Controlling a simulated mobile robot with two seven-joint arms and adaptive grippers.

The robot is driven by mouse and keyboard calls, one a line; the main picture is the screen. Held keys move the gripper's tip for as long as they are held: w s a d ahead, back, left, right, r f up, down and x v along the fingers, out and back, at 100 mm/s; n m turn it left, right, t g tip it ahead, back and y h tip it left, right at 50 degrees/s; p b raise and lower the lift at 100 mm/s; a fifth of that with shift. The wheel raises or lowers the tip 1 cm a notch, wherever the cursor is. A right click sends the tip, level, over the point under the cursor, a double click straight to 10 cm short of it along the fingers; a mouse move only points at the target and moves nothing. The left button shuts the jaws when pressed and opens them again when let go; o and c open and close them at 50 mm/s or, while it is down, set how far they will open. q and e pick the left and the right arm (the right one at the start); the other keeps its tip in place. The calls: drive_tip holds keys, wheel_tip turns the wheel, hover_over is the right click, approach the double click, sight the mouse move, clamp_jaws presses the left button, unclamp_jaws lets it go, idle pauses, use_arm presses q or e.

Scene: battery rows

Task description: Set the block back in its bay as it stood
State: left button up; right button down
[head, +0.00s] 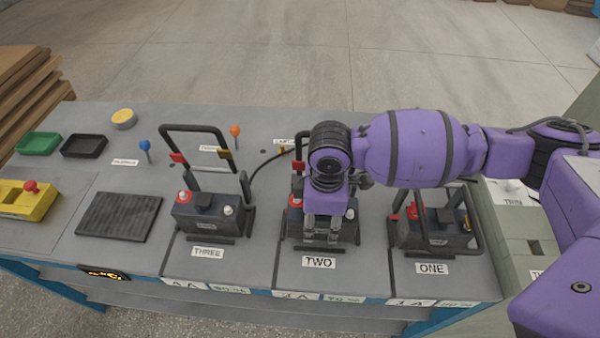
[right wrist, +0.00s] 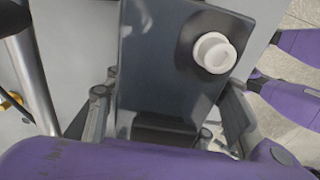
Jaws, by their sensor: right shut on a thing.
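A dark battery block (head: 349,232) is at the bay labelled TWO, with a red cap at its left and a pale cap at its right. My right gripper (head: 322,238) comes down over it from above and is shut on it. In the right wrist view the block (right wrist: 165,75) fills the middle, its white cap (right wrist: 213,52) near the top right, with a finger of my right gripper (right wrist: 167,118) on each side. I cannot tell whether the block rests on the bay floor. My wrist hides much of its top and the bay's back. My left gripper is not in view.
A black cable (head: 262,165) runs to a yellow end behind bay TWO. A ribbed black mat (head: 120,216) and trays (head: 84,146) lie left.

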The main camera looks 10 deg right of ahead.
drive_tip(key=shift+f, duration=0.85)
idle(0.3)
drive_tip(key=c, duration=0.7)
unclamp_jaws()
drive_tip(key=shift+s+f, duration=0.1)
drive_tip(key=shift+f, duration=0.1)
drive_tip(key=shift+r, duration=3.85)
drive_tip(key=o, duration=0.7)
drive_tip(key=shift+r, duration=0.1)
